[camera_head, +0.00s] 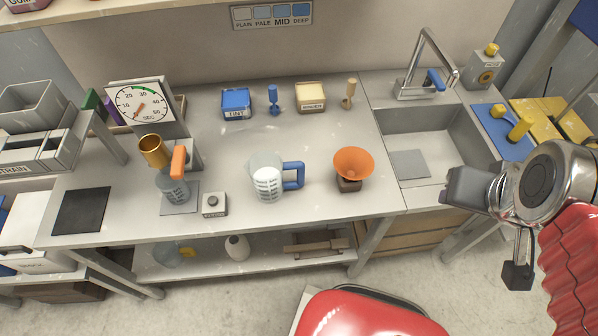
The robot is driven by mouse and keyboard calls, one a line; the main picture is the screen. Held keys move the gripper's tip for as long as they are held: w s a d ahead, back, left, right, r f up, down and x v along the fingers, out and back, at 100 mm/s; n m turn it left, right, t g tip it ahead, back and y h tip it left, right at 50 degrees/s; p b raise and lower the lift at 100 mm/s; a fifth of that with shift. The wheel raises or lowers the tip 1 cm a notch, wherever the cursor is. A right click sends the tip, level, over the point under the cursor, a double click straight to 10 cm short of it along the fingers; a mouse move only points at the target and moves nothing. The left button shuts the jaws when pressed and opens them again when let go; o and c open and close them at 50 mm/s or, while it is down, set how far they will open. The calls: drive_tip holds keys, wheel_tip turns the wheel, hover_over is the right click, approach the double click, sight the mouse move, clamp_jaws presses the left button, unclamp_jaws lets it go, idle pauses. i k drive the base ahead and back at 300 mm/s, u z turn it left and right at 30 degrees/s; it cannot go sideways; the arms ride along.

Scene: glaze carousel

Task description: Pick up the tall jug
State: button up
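A clear jug with a blue handle (267,182) stands upright on the middle of the bench, with white marks and pale contents low in it. A second, narrower clear jug with an orange handle (174,190) stands on a grey plate at the left, beside a brass cup (154,151). Which one is the tall jug is not certain. A third clear vessel with a yellow handle (168,254) is partly hidden on the lower shelf. My gripper (462,188) is at the right, in front of the sink and well apart from the jugs. Its finger opening does not show clearly.
A dial clock (140,107) stands behind the orange-handled jug. The sink (432,140) has a tall tap (428,65). The bench's front right is clear.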

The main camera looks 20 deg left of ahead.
sight(265, 169)
drive_tip(key=z, duration=0.25)
drive_tip(key=k, duration=1.3)
drive_tip(key=u, duration=1.55)
drive_tip(key=i, duration=0.95)
drive_tip(key=u, duration=0.1)
